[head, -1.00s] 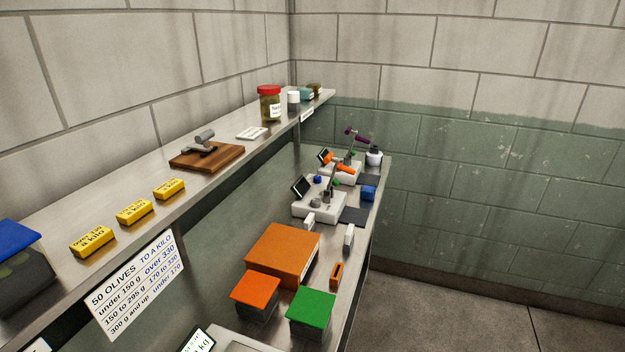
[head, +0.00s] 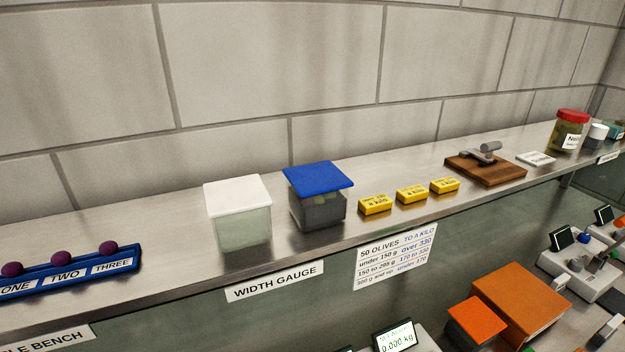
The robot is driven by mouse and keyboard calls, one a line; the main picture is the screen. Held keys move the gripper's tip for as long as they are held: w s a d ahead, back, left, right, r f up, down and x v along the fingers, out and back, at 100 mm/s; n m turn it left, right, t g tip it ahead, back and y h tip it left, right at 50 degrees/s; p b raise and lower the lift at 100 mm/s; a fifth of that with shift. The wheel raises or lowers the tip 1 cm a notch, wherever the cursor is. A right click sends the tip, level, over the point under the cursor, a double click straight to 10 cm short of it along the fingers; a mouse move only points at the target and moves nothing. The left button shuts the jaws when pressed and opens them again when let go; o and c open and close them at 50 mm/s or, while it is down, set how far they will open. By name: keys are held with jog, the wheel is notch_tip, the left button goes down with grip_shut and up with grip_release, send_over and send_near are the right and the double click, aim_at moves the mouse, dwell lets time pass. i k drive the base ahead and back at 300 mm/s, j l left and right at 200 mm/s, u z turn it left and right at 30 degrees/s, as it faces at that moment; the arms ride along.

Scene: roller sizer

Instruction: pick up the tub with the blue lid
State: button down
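The tub with the blue lid (head: 318,207) stands upright on the raised metal shelf, near the middle of the head view. My gripper is not in view.
The metal shelf (head: 400,172) runs along the block wall. It also holds yellow blocks (head: 411,194), a wooden board with a metal device (head: 486,167), a red-lidded jar (head: 569,131) and a blue rack (head: 72,270). Below are an orange box (head: 522,301) and a scale display (head: 395,337).

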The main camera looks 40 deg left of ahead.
aim_at(318, 193)
jog(key=u, duration=1.1)
jog(key=l, duration=0.15)
